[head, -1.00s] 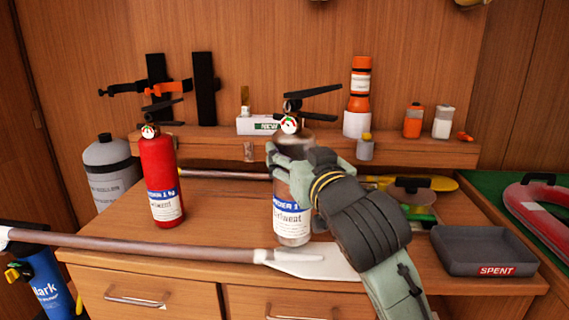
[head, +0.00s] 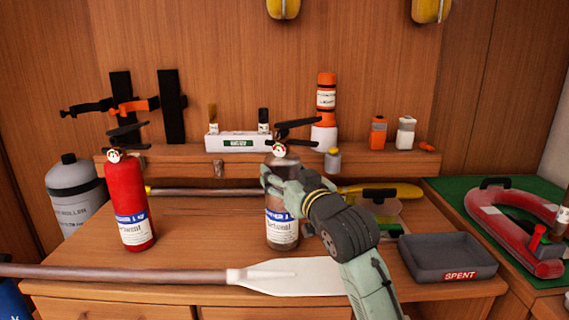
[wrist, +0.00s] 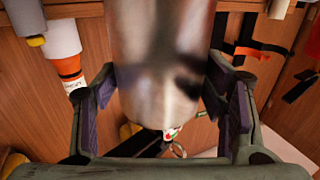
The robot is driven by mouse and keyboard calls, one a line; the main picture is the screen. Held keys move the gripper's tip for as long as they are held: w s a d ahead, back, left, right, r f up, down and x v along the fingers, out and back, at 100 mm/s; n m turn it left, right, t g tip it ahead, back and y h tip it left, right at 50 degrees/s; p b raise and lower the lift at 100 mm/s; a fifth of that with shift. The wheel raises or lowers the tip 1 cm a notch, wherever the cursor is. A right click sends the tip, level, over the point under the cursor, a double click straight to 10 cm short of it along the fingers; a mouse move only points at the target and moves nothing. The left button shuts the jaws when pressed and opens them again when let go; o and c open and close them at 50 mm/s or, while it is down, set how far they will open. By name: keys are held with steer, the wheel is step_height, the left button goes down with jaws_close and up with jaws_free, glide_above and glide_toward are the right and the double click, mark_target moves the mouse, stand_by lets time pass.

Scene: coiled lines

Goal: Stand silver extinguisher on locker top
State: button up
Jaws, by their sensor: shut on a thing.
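The silver extinguisher (head: 281,226) stands upright at the middle of the wooden locker top (head: 190,230), or just above it; I cannot tell if its base touches. It has a blue and white label, a gauge and a black handle. My gripper (head: 279,185) reaches in from the right and is shut around its upper body. In the wrist view the silver body (wrist: 160,60) fills the space between the two fingers of my gripper (wrist: 165,100). The gripper hides part of the body's upper right side.
A red extinguisher (head: 128,205) stands to the left. A paddle (head: 290,277) lies along the front edge, close before the silver extinguisher. Another paddle (head: 205,192) lies behind. A grey tray marked SPENT (head: 447,257) is at right. Bare wood lies between the two extinguishers.

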steer(key=shift+s+f, duration=0.1)
steer(key=shift+f, duration=0.25)
steer(key=o, duration=1.9)
steer(key=shift+f, duration=0.2)
steer(key=shift+o, duration=0.2)
steer(key=shift+d+r, duration=0.1)
steer(key=shift+r, duration=0.05)
steer(key=b+v, duration=0.3)
steer(key=v, duration=0.9)
